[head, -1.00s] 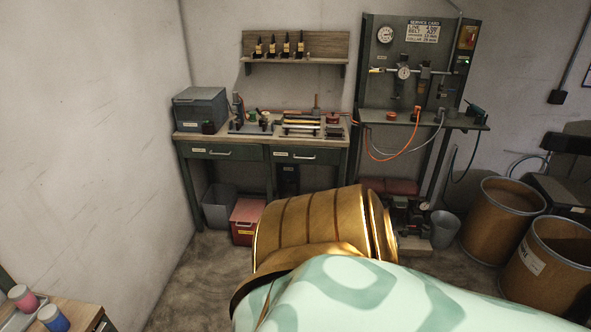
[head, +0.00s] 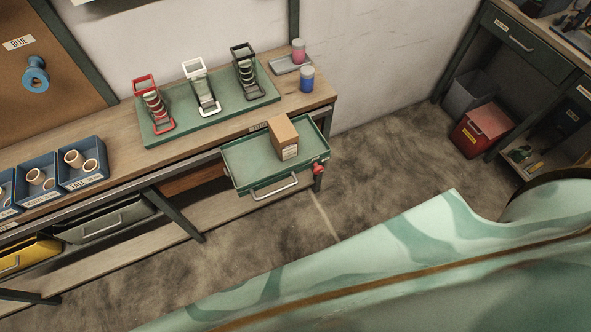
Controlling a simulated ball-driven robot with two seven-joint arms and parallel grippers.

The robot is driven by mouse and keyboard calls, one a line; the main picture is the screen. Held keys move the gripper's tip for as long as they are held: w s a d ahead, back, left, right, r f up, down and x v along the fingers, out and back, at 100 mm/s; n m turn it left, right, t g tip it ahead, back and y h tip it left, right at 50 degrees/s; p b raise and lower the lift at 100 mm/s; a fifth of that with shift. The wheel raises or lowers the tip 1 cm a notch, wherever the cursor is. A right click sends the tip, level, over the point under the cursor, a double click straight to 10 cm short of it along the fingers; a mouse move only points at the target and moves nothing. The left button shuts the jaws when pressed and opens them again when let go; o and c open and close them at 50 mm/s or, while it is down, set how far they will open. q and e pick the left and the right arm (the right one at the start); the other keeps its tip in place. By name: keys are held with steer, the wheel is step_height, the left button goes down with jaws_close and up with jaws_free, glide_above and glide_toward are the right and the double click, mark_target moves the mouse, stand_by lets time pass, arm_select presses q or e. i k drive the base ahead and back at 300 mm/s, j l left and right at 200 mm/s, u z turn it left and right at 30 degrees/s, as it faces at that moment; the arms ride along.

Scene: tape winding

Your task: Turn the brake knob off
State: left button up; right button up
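No part labelled as the brake knob can be made out. A small red knob-like part (head: 318,169) shows at the bench's right front leg, just beside the open green drawer (head: 246,160). I cannot tell whether it is the brake knob or how it is set. Neither of my grippers is in view.
The wooden bench (head: 100,128) bears a green tray (head: 180,125) with red, white and black racks, blue bins (head: 84,180) and two small jars (head: 307,78). A cardboard box (head: 283,138) stands in the drawer. A red bin (head: 482,128) stands right. Floor (head: 370,150) between is clear.

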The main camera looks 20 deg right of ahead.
mark_target(318, 170)
steer(key=l+z, duration=0.1)
steer(key=z, duration=0.85)
